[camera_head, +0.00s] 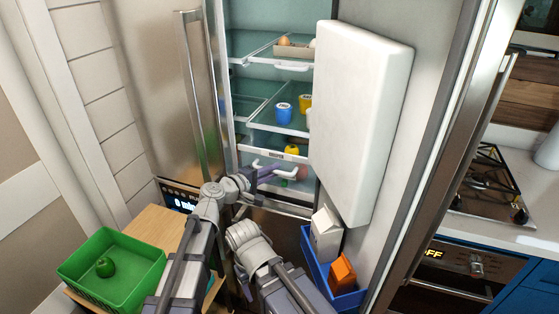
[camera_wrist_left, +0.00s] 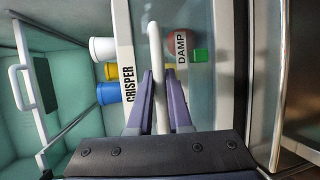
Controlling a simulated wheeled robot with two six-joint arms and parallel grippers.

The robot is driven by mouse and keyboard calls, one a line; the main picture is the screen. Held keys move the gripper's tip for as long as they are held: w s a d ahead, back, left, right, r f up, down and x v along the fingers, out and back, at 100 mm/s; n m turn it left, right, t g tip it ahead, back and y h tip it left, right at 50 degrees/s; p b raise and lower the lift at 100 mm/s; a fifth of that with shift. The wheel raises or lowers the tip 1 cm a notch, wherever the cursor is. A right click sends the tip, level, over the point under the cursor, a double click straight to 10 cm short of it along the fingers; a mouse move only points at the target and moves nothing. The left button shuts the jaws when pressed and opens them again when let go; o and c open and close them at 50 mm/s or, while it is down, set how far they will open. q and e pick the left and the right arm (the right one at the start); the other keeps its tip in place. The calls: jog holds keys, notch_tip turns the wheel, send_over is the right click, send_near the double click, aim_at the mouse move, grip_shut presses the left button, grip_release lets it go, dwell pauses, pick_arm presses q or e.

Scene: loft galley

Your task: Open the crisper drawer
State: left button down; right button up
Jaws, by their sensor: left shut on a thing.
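The crisper drawer (camera_wrist_left: 205,100) is low in the open fridge, with a clear front and a white bar handle (camera_wrist_left: 155,45). A strip beside the handle reads CRISPER (camera_wrist_left: 128,84). A red round thing (camera_wrist_left: 178,44) and a green thing (camera_wrist_left: 200,56) show through the clear front. My left gripper (camera_wrist_left: 160,78) has its purple fingers on both sides of the handle and is shut on it. In the head view the left gripper (camera_head: 268,173) reaches the drawer from below left. How far out the drawer is, I cannot tell. My right gripper is not in view.
A blue tub (camera_head: 283,113) and yellow tub (camera_head: 304,103) stand above the crisper. The fridge door (camera_head: 360,120) stands open at right. A blue crate (camera_head: 318,272) holds a white carton (camera_head: 326,235) and orange box (camera_head: 343,270). A green basket (camera_head: 90,285) stands at lower left.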

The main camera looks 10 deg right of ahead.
pick_arm(q)
jog(key=shift+s+a, duration=0.55)
jog(key=shift+s, duration=0.25)
jog(key=shift+s+a, duration=0.55)
jog(key=shift+s, duration=0.3)
jog(key=shift+s+a, duration=0.55)
jog(key=shift+s, duration=0.25)
jog(key=c, duration=1.1)
grip_release()
jog(key=shift+r, duration=0.1)
